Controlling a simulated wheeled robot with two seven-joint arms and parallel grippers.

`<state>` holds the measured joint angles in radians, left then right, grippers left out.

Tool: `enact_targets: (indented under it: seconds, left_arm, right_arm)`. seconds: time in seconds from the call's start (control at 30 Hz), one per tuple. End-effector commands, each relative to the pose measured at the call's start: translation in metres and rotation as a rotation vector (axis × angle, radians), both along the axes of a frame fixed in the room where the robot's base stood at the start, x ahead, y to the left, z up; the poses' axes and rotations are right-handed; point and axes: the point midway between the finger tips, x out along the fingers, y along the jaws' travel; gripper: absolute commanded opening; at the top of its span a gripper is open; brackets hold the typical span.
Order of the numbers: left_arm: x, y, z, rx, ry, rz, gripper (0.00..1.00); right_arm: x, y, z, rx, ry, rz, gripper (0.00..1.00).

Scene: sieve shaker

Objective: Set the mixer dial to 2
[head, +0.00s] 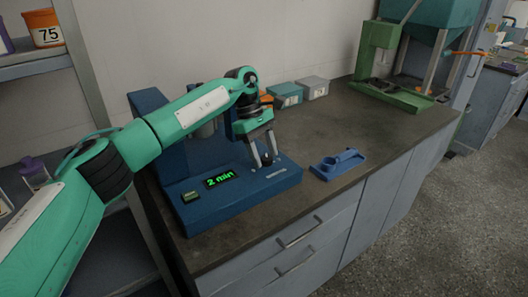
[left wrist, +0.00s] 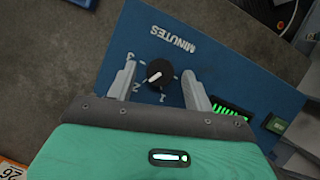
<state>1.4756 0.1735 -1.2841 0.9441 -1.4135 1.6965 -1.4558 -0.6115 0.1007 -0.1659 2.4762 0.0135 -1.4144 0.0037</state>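The blue mixer (head: 240,207) stands on the dark counter, and its green display (head: 220,181) reads "2 min". The black dial (left wrist: 157,72) shows in the left wrist view, on a blue panel marked MINUTES with 1, 2 and 3 around it. Its white pointer aims at about the 2. My left gripper (head: 265,162) is over the front panel. In the left wrist view its fingers (left wrist: 158,88) are open, one on each side of the dial, with gaps between. In the head view the fingers largely hide the dial. My right gripper is not in view.
A small green button (head: 191,197) sits left of the display. A blue holder (head: 337,164) lies on the counter to the right. Small teal (head: 285,95) and grey (head: 313,88) boxes stand behind, with a green machine (head: 385,75) farther right. The counter's middle is clear.

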Motion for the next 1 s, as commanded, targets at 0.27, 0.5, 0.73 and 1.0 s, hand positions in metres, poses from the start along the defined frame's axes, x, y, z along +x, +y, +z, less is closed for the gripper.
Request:
enact_targets:
  seconds: [0.27, 0.5, 0.73, 1.0]
  left_arm:
    - [0.001, 0.001, 0.005, 0.000, 0.000, 0.000, 0.52]
    - [0.012, 0.013, 0.044, -0.001, -0.001, 0.002, 0.52]
    - [0.024, 0.029, 0.093, -0.001, -0.001, 0.003, 0.52]
    - [0.032, 0.040, 0.124, -0.001, 0.001, 0.000, 0.52]
  right_arm:
    - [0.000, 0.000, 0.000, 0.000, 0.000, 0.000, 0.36]
    - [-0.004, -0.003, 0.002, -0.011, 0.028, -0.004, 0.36]
    - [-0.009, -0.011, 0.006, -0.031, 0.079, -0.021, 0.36]
    - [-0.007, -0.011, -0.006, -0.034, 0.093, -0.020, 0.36]
